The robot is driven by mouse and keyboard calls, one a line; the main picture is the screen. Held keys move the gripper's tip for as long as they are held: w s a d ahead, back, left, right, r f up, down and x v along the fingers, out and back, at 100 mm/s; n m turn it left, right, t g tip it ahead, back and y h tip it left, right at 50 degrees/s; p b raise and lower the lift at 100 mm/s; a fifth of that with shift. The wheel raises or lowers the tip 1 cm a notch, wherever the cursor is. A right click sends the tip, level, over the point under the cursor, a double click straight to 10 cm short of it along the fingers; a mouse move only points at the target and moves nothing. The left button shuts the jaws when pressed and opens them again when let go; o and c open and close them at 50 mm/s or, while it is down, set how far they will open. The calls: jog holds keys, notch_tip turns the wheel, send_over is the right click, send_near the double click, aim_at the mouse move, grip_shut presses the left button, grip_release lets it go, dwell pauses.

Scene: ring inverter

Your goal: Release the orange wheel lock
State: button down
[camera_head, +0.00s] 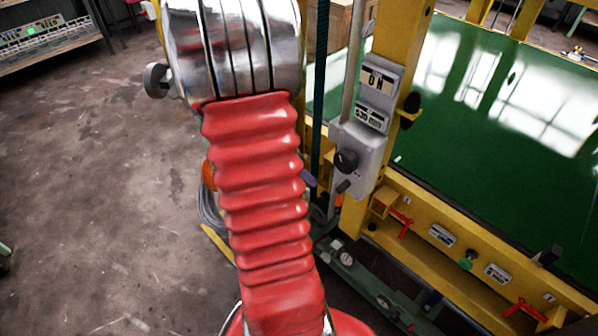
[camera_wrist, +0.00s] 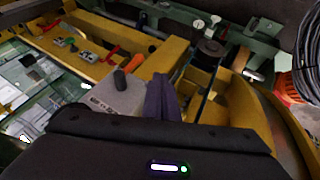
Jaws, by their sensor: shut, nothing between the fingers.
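My gripper (camera_wrist: 160,84) shows as dark purple fingers held together and empty, beside the grey box and apart from the orange part. In the head view my red arm hides most of the gripper; only a purple bit shows.
The grey control box (camera_head: 362,158) with a black knob is on a yellow post. A red handle (camera_head: 402,222) and another red handle (camera_head: 524,310) are on the yellow frame by a green panel (camera_head: 480,120). A coiled cable (camera_wrist: 303,62) lies at right. Open floor is at left.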

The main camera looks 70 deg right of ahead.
jog(key=s+f, duration=0.2)
jog(key=s, duration=0.3)
jog(key=shift+s+f, duration=0.3)
jog(key=shift+s, duration=0.05)
